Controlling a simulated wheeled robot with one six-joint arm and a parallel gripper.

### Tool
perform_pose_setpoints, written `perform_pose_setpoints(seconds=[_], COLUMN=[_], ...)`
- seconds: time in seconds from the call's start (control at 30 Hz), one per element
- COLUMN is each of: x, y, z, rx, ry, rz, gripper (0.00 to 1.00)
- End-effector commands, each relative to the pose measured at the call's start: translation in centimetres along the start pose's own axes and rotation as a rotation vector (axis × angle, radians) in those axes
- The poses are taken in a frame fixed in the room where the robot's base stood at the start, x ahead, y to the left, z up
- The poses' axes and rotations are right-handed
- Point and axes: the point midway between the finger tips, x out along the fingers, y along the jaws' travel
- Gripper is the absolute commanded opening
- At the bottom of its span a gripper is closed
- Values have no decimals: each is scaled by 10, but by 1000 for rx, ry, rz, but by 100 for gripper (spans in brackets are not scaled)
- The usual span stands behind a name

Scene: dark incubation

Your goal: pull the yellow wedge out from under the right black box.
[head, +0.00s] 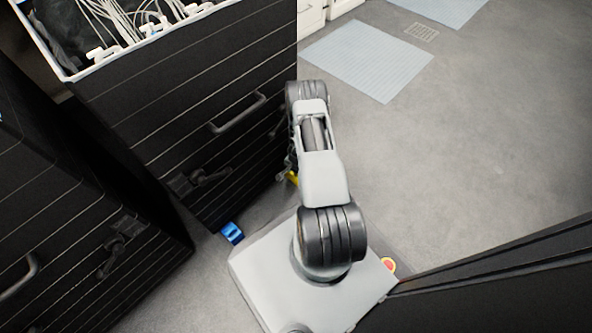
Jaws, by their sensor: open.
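The right black box (185,105) is a large, ribbed, open-topped case at the upper left. The yellow wedge (292,177) shows only as a small patch near the box's lower right corner, just left of my arm. My arm hides the rest of it, so I cannot tell how far it sits under the box. My gripper (289,164) is mostly hidden behind my arm. A small dark part of it shows just above the yellow patch, and it is open. I cannot see whether it touches the wedge.
A blue wedge (232,233) lies at the box's lower front corner. Another black box (75,200) stands at the left. A black surface (510,285) borders the lower right. The grey floor (470,130) at right is clear, with a flat pale mat (368,60).

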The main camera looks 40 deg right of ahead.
Motion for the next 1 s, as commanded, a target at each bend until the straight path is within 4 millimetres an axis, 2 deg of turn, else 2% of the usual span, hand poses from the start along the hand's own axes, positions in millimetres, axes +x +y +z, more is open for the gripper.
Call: perform_pose_setpoints(seconds=[0.4, 0.87, 1.0], x=[3, 3, 3], y=[0, 0, 0], z=[0, 0, 0], rx=[0, 0, 0], ry=[0, 0, 0], rz=[0, 0, 0], gripper=[46, 2, 0])
